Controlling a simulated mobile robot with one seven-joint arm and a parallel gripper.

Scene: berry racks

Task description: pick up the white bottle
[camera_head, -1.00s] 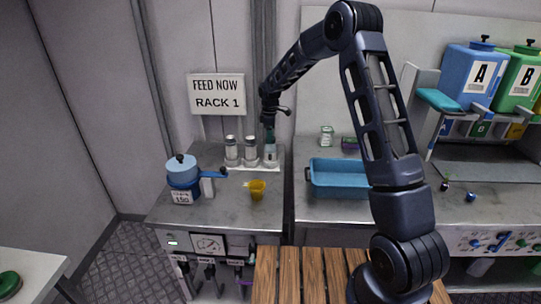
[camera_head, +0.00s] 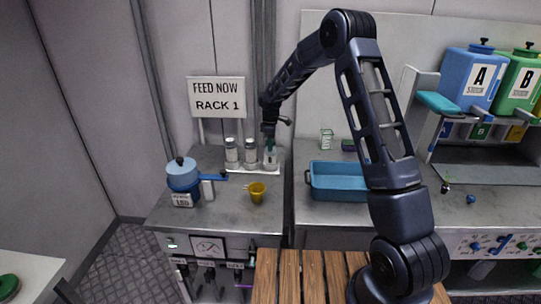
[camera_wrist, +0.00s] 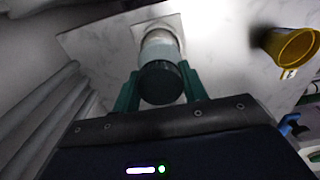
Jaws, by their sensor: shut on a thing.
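The left bottle (camera_head: 231,153) and the middle bottle (camera_head: 250,153) stand free. The right bottle (camera_head: 270,158) is under my gripper (camera_head: 269,137). In the wrist view the green fingers of my gripper (camera_wrist: 160,88) are on both sides of the dark cap of this bottle (camera_wrist: 159,47), shut on it. The bottle looks upright; whether its base touches the strip is hard to tell.
A yellow funnel cup (camera_head: 257,192) stands in front of the bottles, also in the wrist view (camera_wrist: 290,46). A blue pot-like device (camera_head: 183,178) is at left. A blue tray (camera_head: 338,178) lies on the right counter. A FEED NOW RACK 1 sign (camera_head: 216,96) hangs behind.

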